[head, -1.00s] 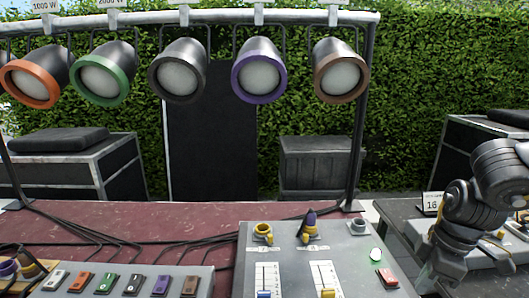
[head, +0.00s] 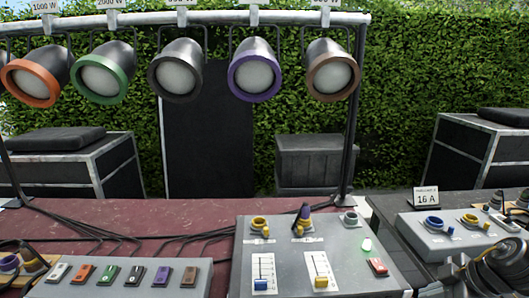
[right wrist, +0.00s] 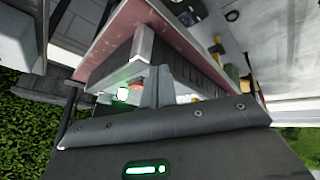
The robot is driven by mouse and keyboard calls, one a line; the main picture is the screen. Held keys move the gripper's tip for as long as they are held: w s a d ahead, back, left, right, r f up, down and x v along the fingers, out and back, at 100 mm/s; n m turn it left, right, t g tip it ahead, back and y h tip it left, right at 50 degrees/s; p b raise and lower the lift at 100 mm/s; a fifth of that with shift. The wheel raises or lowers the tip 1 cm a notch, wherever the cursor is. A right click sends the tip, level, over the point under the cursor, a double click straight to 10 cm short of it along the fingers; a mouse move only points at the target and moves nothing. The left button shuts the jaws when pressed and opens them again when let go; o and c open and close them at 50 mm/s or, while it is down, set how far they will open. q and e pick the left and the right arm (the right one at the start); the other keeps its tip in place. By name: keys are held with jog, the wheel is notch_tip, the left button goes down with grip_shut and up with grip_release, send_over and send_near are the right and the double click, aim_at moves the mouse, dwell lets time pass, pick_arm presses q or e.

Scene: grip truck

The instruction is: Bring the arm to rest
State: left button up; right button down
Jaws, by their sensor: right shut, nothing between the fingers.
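My right arm (head: 490,272) shows at the lower right corner of the head view, low over the right side of the near table. Its fingertips are not clear there. In the right wrist view the dark hand housing with a lit green bar fills the bottom, and the grey fingers of my right gripper (right wrist: 152,88) show above it. They are shut and hold nothing. My left arm and gripper are not in view.
A grey dimmer panel (head: 245,285) with sliders, a lit green lamp (head: 367,244) and a red switch (head: 378,266) stands at centre front. A switch panel (head: 50,290) is left of it. A socket box (head: 420,238) by a 16 A sign (head: 427,198) lies close to my right arm. Lamps hang behind.

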jog(key=s+d+f+m+t+h, duration=0.1)
jog(key=s+f+m+t+h, duration=0.15)
jog(key=s+f, duration=0.4)
jog(key=s+f+m+t+h, duration=0.2)
jog(key=s+f+m, duration=0.15)
jog(key=f, duration=0.65)
jog(key=s+a+f+m+g, duration=0.25)
jog(key=s+a+f, duration=0.2)
jog(key=a, duration=0.35)
jog(key=s+a+f+m+g, duration=0.1)
jog(key=s+a+f+g, duration=0.3)
jog(key=s+a, duration=0.3)
notch_tip(320, 180, down, 25)
jog(key=g, duration=0.1)
jog(key=s+d+f+g, duration=0.1)
jog(key=s+d+f, duration=0.1)
jog(key=s+f, duration=1.3)
jog(key=shift+s+d+f+y, duration=0.15)
jog(key=shift+s+y, duration=0.2)
jog(key=shift+s, duration=0.7)
